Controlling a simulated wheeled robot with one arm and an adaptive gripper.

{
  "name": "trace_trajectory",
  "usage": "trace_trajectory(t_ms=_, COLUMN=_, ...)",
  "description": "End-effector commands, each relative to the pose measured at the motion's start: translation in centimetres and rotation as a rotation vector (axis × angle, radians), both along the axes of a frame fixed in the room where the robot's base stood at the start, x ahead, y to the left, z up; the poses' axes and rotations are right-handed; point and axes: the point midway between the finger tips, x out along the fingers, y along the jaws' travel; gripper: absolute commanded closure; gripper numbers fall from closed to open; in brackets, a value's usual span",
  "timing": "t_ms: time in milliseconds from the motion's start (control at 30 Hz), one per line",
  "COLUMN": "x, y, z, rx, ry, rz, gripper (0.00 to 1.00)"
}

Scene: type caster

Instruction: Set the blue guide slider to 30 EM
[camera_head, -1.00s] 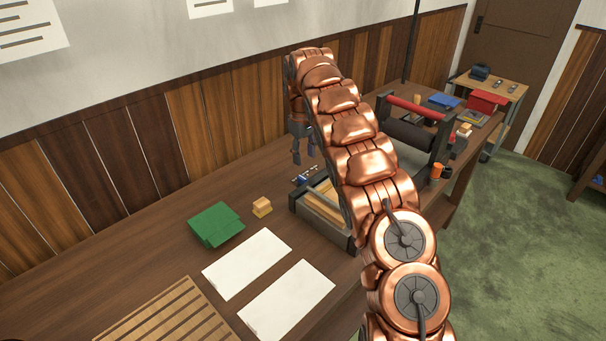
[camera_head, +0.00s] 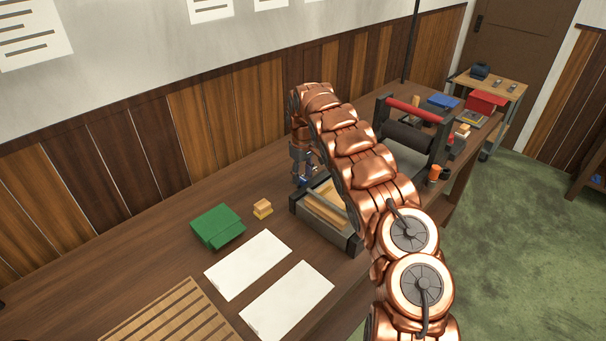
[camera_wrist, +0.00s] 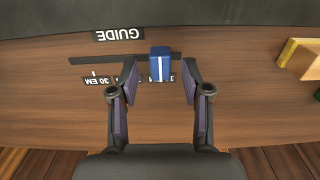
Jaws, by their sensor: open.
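The blue guide slider (camera_wrist: 160,65), with a white line down its middle, sits on a dark straight track (camera_wrist: 90,60) in the wrist view. The upside-down GUIDE label (camera_wrist: 119,34) is beside the track. The upside-down 30 EM label (camera_wrist: 99,82) and its white tick lie left of the slider. Another label is mostly hidden near the slider. My gripper (camera_wrist: 160,73) is open, with one fingertip on each side of the slider and gaps between. In the head view my gripper (camera_head: 303,172) is low at the far left end of the dark-walled tray (camera_head: 318,228).
A yellow-and-wood block (camera_head: 262,208), a green stack (camera_head: 217,226) and white sheets (camera_head: 248,264) lie left of the tray on the table. A roller press with a red handle (camera_head: 417,109) stands beyond my arm. Bare table lies along the wall.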

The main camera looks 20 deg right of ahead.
Motion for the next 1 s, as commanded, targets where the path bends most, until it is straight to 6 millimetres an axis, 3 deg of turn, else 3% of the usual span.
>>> trace_trajectory(t_ms=433, x=-0.03, y=0.05, z=-0.98, rx=0.000, ry=0.000, rz=0.001, gripper=0.52)
trace_trajectory(t_ms=900, x=-0.01, y=0.06, z=-0.95, rx=0.000, ry=0.000, rz=0.001, gripper=1.00)
trace_trajectory(t_ms=1000, x=-0.02, y=0.07, z=-0.95, rx=0.000, ry=0.000, rz=0.001, gripper=1.00)
